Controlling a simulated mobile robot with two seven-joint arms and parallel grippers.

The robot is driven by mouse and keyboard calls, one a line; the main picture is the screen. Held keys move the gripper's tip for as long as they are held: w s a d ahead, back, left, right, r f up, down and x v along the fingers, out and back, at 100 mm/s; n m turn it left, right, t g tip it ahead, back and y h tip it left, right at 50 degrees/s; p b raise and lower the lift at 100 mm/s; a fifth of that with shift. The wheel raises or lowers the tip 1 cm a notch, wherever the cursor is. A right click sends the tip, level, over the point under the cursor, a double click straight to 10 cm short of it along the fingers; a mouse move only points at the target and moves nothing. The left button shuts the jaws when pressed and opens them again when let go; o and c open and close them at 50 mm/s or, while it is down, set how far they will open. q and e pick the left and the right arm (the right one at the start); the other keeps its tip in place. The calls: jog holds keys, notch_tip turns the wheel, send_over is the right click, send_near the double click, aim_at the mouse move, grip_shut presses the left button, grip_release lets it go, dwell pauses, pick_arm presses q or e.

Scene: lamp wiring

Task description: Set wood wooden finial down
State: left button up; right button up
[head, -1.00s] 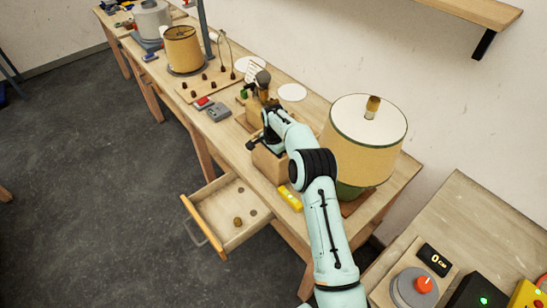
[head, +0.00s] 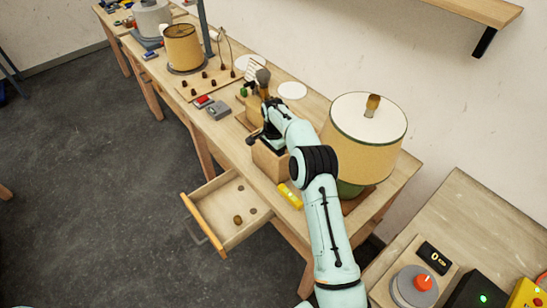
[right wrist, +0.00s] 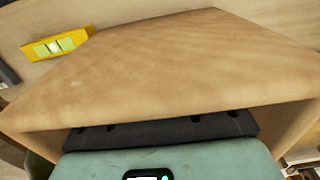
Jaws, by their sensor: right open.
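A small brown knob-like wooden piece (head: 238,219) lies in the open drawer (head: 207,199), beside a darker round spot. Another brown wooden piece (head: 373,104) stands upright on top of the large lampshade (head: 362,140). I cannot tell for sure which one is the wooden finial. My right gripper (head: 255,137) is at the wooden box on the bench, away from both pieces. It is open, and I see nothing held in it. Its fingertips are not clear in the head view and do not show in the right wrist view. My left gripper is not in view.
A wooden box (head: 268,160) is beneath my right arm; its pale wood fills the right wrist view (right wrist: 160,70). A yellow level (head: 290,196) lies beside it. A smaller lamp (head: 183,48), pegboard (head: 212,82) and red-and-grey devices (head: 217,110) stand farther along the bench.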

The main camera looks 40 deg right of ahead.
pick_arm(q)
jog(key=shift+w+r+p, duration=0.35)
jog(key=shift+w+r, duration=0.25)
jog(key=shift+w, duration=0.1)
pick_arm(e)
notch_tip(320, 180, up, 11)
